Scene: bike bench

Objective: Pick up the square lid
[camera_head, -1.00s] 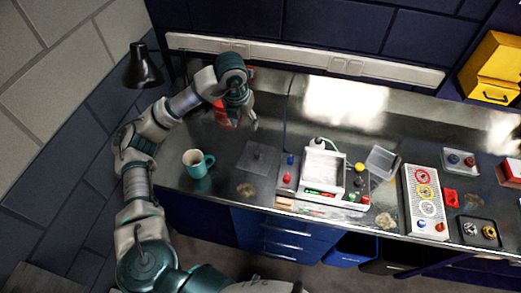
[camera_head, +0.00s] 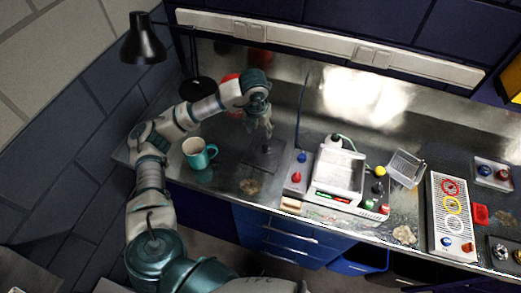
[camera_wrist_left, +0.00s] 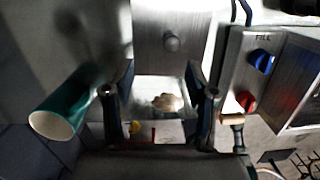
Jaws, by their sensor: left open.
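The square lid (camera_head: 262,158) is a flat grey metal plate with a small dark round knob. It lies on the metal bench to the right of the mug. In the left wrist view the square lid (camera_wrist_left: 172,20) is near the top, with its knob just beyond the fingertips. My left gripper (camera_head: 258,130) is above the lid's back edge, pointing down; in the wrist view the left gripper (camera_wrist_left: 160,80) has its two fingers spread with nothing between them. I cannot tell the exact height of the fingers above the lid. My right gripper is not in view.
A teal mug (camera_head: 196,155) stands left of the lid; the mug (camera_wrist_left: 62,112) also shows in the wrist view. A control box with blue and red knobs (camera_head: 298,170) and a white machine (camera_head: 338,175) stand close on the right. A black lamp (camera_head: 143,42) stands behind left.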

